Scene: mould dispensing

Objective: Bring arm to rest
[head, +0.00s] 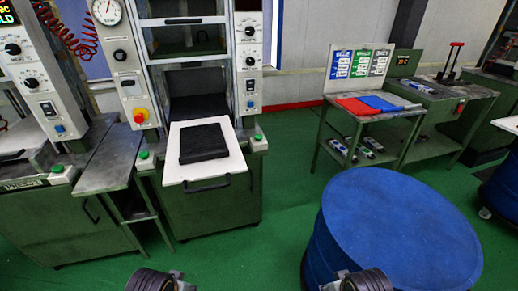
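My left gripper (158,281) shows only in part at the bottom edge, left of centre, over the green floor. My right gripper (357,282) shows only in part at the bottom edge, in front of the blue drum's lower left. The fingertips of both are cut off or too small to make out, so I cannot tell whether either is open or shut. I see nothing held in either one. Both appear apart from the press and the tables.
A press (190,60) stands at the left with a white pulled-out plate (228,166) bearing a black slab (203,143). A blue drum (400,225) stands at front right. A workbench (335,95) with red and blue mats stands behind it. Green floor (285,220) is clear between.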

